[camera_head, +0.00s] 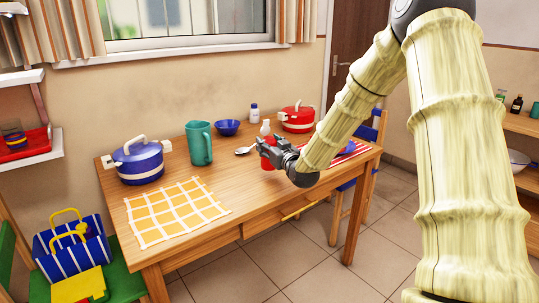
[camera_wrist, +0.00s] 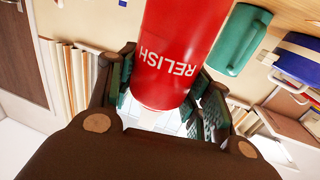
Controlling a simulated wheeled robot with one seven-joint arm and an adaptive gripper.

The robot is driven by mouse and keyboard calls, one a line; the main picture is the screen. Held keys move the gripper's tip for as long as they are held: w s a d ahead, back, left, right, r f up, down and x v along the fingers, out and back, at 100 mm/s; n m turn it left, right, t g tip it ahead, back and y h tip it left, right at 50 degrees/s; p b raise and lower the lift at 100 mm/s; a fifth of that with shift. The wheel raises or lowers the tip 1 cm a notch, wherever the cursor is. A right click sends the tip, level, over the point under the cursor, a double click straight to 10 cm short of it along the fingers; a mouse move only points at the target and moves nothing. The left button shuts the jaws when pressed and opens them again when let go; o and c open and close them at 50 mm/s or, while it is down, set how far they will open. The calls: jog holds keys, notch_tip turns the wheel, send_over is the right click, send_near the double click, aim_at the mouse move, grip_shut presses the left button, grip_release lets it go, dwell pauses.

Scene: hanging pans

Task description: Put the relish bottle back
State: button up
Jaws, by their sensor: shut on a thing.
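The relish bottle (camera_wrist: 172,55) is red with white RELISH lettering, which reads upside down in the wrist view. My gripper (camera_wrist: 160,100) is shut on it, with dark green finger pads on both sides. In the head view the red bottle (camera_head: 267,161) shows behind my gripper at the right half of the table, partly hidden by the fingers. Its white top (camera_head: 265,127) sticks up above them. It looks upright. I cannot tell whether its base touches the table.
A shelf (camera_head: 525,125) with bottles stands at the right.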

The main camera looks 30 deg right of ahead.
jog(key=shift+f+b, duration=0.3)
jog(key=shift+f, duration=1.4)
jog(key=shift+f, duration=0.15)
jog(key=o, duration=1.2)
jog(key=shift+c, duration=0.2)
jog(key=s, duration=0.4)
jog(key=s+a, duration=0.1)
jog(key=s, duration=0.7)
jog(key=shift+a+p, duration=0.2)
jog(key=shift+p, duration=0.2)
jog(key=shift+w, duration=0.1)
